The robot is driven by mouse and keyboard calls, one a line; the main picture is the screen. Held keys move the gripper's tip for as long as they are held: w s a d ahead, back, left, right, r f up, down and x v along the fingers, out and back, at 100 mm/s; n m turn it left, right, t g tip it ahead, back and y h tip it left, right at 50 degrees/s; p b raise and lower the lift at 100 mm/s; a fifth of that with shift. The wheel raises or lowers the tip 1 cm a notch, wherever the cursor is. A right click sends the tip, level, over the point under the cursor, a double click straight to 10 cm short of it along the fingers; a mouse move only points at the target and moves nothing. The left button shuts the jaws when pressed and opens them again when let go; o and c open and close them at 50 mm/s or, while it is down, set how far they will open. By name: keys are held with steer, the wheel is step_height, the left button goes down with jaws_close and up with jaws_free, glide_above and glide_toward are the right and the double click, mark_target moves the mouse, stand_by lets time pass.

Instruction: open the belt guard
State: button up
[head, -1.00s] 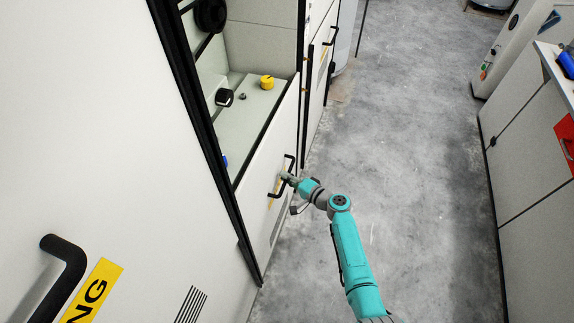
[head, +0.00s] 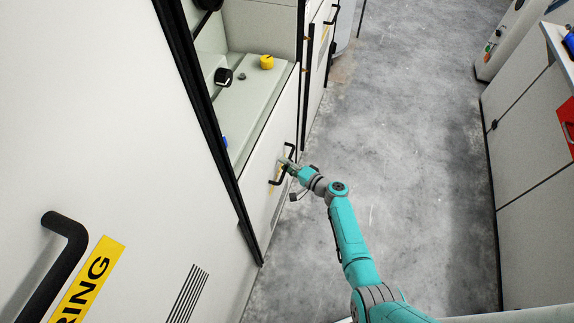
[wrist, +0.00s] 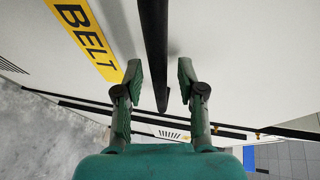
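The belt guard (head: 258,168) is a white panel on the machine at the left in the head view. It appears closed, lying in line with the machine's front. Its black bar handle (head: 273,183) stands next to a yellow label. In the wrist view, the label (wrist: 88,38) reads BELT and the handle (wrist: 154,48) runs down between my fingers. My gripper (wrist: 160,78) is open, with one finger on each side of the bar and a gap at both. In the head view, my gripper (head: 287,164) is at the handle and covers its middle.
A yellow knob (head: 266,62) and a black knob (head: 223,76) sit on the ledge above the guard. Another black handle (head: 60,255) is in the left foreground. Grey floor (head: 400,150) is clear between the machine and the white cabinets (head: 530,150) at right.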

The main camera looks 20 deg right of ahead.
steer(key=v, duration=1.2)
stand_by(0.4)
steer(key=s+a+f+n+g+h, duration=0.1)
steer(key=s+a+f+h, duration=0.15)
steer(key=s, duration=0.65)
steer(key=s+a+f+n+g+h, duration=0.1)
steer(key=s+a+f+g+h, duration=0.2)
steer(key=s, duration=0.7)
steer(key=s+r+n+t+h, duration=0.2)
steer(key=s+r, duration=0.3)
steer(key=s, duration=0.8)
steer(key=s+r+n+t, duration=0.1)
steer(key=s+r+n, duration=0.2)
steer(key=r, duration=0.9)
steer(key=s+r+n+t, duration=0.2)
steer(key=s+r, duration=0.6)
steer(key=r, duration=0.5)
steer(key=shift+n+h, duration=0.35)
steer(key=shift+n, duration=0.55)
